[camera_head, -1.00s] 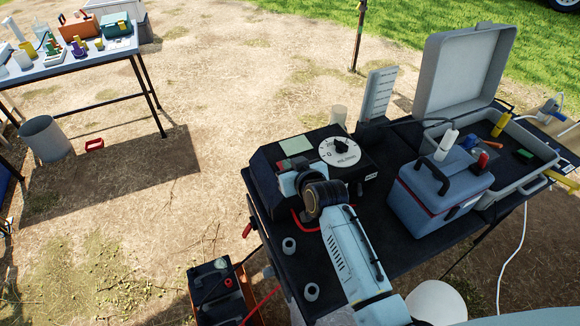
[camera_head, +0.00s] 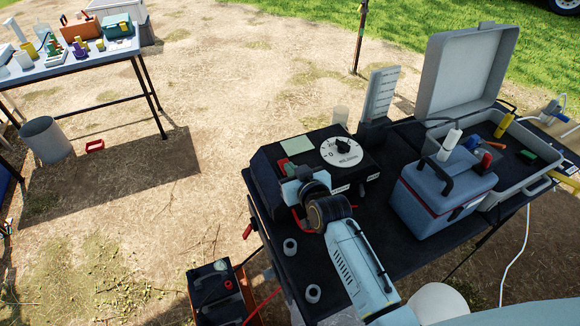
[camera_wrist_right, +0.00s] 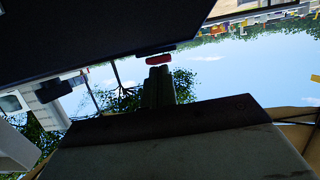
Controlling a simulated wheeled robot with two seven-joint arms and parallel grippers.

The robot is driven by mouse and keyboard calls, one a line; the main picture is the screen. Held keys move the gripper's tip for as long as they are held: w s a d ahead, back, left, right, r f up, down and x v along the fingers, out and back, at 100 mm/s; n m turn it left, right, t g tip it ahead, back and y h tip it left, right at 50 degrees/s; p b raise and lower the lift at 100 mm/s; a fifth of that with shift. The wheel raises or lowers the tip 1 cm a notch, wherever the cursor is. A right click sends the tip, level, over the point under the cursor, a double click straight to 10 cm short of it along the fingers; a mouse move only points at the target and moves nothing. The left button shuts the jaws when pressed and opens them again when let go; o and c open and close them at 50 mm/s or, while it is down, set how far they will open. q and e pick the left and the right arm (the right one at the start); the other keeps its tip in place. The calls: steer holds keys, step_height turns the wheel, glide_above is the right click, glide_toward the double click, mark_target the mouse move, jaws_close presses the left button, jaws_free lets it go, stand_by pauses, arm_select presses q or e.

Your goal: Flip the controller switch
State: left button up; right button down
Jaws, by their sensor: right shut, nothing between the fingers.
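The controller (camera_head: 268,165) is a black box with a white dial and a black knob, on the left part of the dark table in the head view. My right gripper (camera_head: 290,190) is at the box's front left edge, partly hidden by its own wrist. In the right wrist view, the shut, empty fingers (camera_wrist_right: 158,84) point toward a small red part (camera_wrist_right: 158,60) below a large black surface. The red part may be the switch; I cannot tell whether the fingers touch it. In the head view the switch cannot be made out. My left gripper is out of view.
A blue cooler (camera_head: 438,192) and an open grey case (camera_head: 540,178) stand right of the controller. Two small grey cups (camera_head: 290,247) sit near the table's front left edge. A battery (camera_head: 214,285) with a red cable stands on the ground below.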

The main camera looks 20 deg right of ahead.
steer(key=r+p, duration=0.4)
steer(key=p, duration=0.1)
steer(key=shift+s+r, duration=0.15)
steer(key=shift+s, duration=0.25)
steer(key=s+d, duration=0.1)
steer(key=s, duration=0.9)
steer(key=shift+d, duration=0.2)
